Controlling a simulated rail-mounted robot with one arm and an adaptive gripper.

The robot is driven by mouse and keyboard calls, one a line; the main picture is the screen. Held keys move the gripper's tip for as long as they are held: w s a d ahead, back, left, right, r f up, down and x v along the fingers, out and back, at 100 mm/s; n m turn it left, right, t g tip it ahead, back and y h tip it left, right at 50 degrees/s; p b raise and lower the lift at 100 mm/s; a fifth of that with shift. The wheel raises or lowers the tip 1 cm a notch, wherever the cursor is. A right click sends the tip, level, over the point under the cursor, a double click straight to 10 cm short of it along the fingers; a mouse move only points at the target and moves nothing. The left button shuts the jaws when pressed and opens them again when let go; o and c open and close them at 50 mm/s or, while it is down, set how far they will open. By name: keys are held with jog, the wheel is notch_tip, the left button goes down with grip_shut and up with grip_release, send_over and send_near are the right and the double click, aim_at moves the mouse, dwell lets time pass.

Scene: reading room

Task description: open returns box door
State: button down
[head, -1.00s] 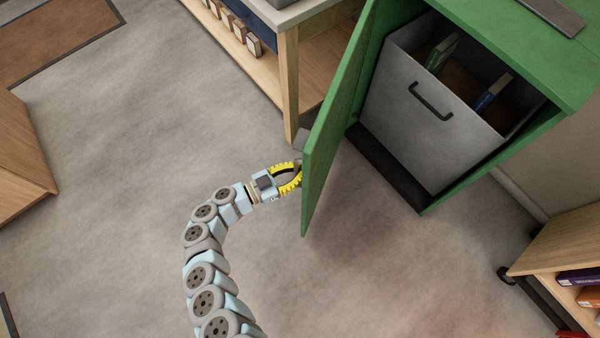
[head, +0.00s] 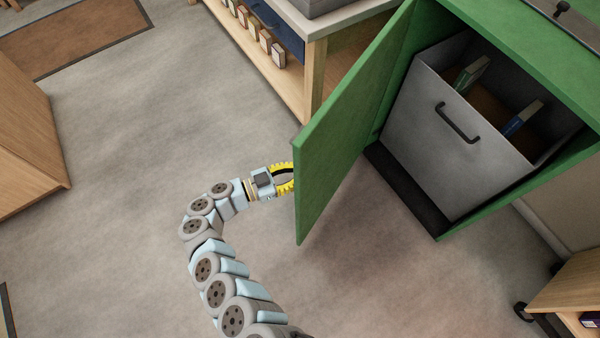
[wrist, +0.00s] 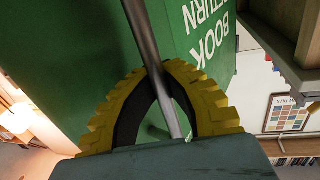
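The green returns box (head: 510,40) stands at the upper right in the head view. Its door (head: 345,140) stands open, swung out to the left, with its inner face showing. My gripper (head: 291,177) is at the door's free edge, its fingertips partly hidden behind the door. In the wrist view a grey metal bar handle (wrist: 142,30) runs along the green door front, which bears the words BOOK RETURN. My yellow gripper fingers (wrist: 156,70) arch together around the bar, with their tips closed at it. A grey bin (head: 430,145) shows inside the box.
Books stand in the bin, which has a dark handle (head: 457,122). A wooden shelf table (head: 310,75) stands close behind the door. A wooden cart (head: 570,295) is at the lower right and wooden furniture (head: 25,140) at the left. The floor (head: 130,230) between is clear.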

jog(key=shift+w+a, duration=0.15)
jog(key=shift+a, duration=0.2)
dwell(0.3)
jog(key=c, duration=1.3)
grip_release()
jog(key=shift+a, duration=0.2)
jog(key=shift+o, duration=1.1)
jog(key=shift+s+a+f, duration=0.1)
jog(key=shift+s+a, duration=0.05)
jog(key=shift+s, duration=0.15)
jog(key=shift+w+d, duration=0.15)
jog(key=shift+d, duration=0.1)
jog(key=v, duration=1.1)
jog(key=shift+a, duration=0.35)
jog(key=shift+a, duration=0.15)
